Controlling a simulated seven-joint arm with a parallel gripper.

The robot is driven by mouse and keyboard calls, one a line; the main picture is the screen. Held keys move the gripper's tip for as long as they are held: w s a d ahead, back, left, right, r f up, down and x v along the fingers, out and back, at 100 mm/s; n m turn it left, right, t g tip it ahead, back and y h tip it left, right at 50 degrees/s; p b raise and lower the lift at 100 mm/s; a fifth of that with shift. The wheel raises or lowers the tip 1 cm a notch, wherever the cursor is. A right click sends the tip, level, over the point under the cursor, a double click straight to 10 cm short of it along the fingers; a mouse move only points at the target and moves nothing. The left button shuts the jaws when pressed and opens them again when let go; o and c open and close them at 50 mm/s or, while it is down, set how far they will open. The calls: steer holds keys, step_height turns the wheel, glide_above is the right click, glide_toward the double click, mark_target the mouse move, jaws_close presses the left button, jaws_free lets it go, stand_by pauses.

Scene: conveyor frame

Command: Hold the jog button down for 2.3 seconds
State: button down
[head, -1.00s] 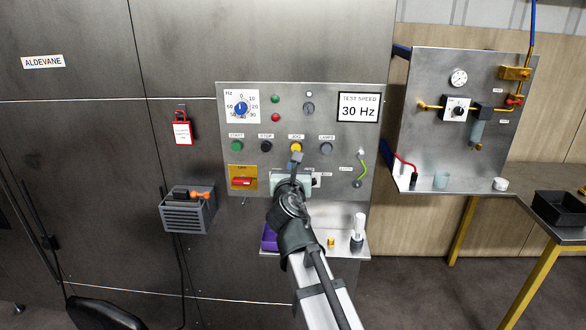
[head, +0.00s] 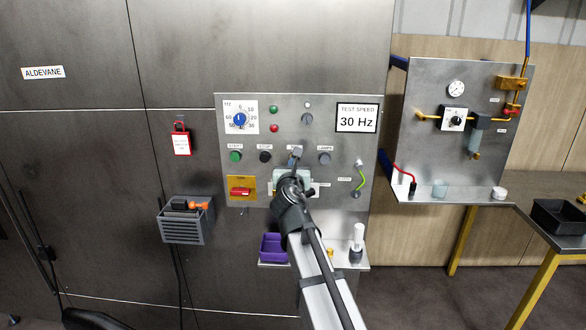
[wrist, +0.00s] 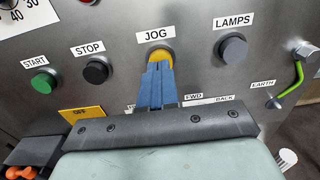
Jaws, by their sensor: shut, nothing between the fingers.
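The jog button is a yellow round button (wrist: 160,55) under the JOG label (wrist: 157,34) in the wrist view. My gripper (wrist: 157,70) is shut and empty, its blue fingertips pointing at the panel. The tips overlap the lower part of the button, at or very near its face. I cannot tell whether they touch it or how far it is pressed. In the head view my gripper (head: 296,152) hides the button on the control panel (head: 340,145), just below its label.
The black STOP button (wrist: 96,73) is left of JOG, with the green START button (wrist: 44,84) beyond it. The grey LAMPS button (wrist: 232,48) is to the right. Lower down are a red switch on a yellow plate (head: 241,192) and a purple bin (head: 273,247).

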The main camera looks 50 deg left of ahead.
steer(key=shift+w+a, duration=0.1)
stand_by(0.3)
steer(key=shift+w+a, duration=0.35)
steer(key=shift+a, duration=0.05)
stand_by(2.3)
steer(key=v, duration=0.5)
steer(key=shift+s+d, duration=0.2)
stand_by(1.0)
